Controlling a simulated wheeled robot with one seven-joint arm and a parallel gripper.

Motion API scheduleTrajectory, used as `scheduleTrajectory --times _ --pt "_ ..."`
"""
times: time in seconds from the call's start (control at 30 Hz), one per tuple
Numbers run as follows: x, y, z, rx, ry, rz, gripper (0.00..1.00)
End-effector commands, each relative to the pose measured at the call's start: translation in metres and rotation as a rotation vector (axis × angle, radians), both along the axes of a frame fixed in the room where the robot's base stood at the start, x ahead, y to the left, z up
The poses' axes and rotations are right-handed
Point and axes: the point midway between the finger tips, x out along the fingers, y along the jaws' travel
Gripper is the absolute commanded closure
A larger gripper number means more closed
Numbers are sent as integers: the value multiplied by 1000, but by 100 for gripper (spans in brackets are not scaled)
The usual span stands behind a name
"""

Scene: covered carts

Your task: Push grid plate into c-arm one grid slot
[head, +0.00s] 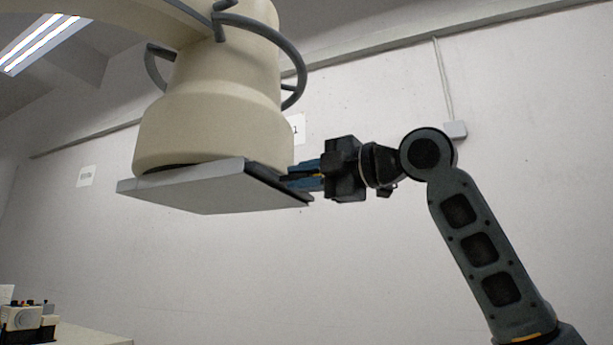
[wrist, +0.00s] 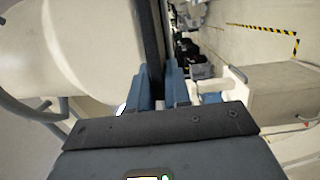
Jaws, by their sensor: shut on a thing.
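The c-arm one head (head: 210,120) is a cream, rounded housing at upper left in the head view. A flat grey slab sits at its underside, with a dark edge on its right side. I take this dark edge to be the grid plate (head: 272,182); how deep it sits in the slot is hidden. My gripper (head: 291,179) reaches in from the right, its blue fingers at that edge. In the wrist view, my gripper (wrist: 157,82) is shut on the dark plate edge (wrist: 151,42), with the cream housing beside it on the left.
A grey ring handle (head: 290,60) curves around the upper housing. A cart (wrist: 270,90) and a yellow-black floor stripe (wrist: 262,31) show at right in the wrist view. A table with a small device (head: 28,320) stands at lower left. The air below the slab is clear.

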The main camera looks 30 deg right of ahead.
Motion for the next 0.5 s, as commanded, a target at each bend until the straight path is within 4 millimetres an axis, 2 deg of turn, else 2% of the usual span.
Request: scheduleTrajectory --times 0.5 --pt "9 7 1 0 -3 1 100"
